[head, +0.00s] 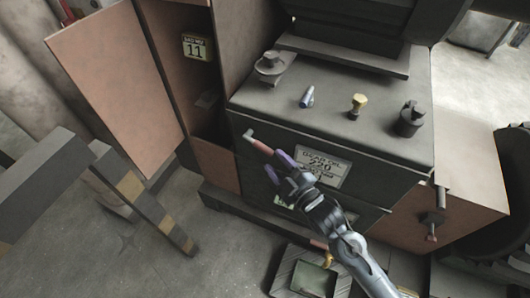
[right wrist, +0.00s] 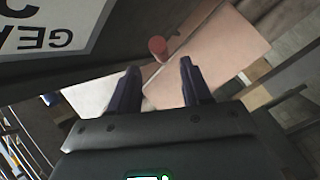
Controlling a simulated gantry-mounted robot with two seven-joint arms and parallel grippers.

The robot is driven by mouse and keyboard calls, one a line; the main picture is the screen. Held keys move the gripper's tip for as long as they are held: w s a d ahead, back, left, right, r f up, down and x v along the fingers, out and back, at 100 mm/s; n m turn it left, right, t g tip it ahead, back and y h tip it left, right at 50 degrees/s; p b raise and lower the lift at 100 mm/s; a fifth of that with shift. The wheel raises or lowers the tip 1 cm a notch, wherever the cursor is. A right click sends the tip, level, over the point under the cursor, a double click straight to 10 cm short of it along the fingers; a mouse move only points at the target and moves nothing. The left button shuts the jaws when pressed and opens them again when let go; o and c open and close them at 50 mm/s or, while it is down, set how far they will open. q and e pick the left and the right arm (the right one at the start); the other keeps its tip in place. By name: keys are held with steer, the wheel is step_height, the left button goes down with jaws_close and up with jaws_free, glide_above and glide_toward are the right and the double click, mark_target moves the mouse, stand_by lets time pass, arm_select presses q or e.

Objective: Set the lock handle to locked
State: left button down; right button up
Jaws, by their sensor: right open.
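A handle with a reddish grip and a grey end (head: 259,144) sticks out at the left edge of the dark cabinet front, left of the gear oil label. In the right wrist view its round red end (right wrist: 157,48) shows just beyond and between the fingertips. My right gripper (head: 278,167) is open, with purple-dark fingers close to the grip; they appear apart from it. In the right wrist view the gripper (right wrist: 159,70) holds nothing. A second handle with a red tip (head: 431,226) hangs at the cabinet's right side. My left gripper is out of view.
The cabinet top (head: 345,135) carries several small metal parts. An open pinkish door (head: 115,85) stands at the left. A grey and yellow barrier (head: 140,195) is at lower left. A dark tray with a green inside (head: 312,280) lies on the floor below my right arm.

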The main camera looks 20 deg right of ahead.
mark_target(266, 151)
steer(key=b+x, duration=0.1)
steer(key=x, duration=0.4)
steer(key=shift+w+a+b, duration=0.1)
steer(key=shift+w+b, duration=0.1)
steer(key=shift+b, duration=0.15)
steer(key=shift+w+a, duration=0.1)
steer(key=shift+w, duration=0.15)
jaws_close()
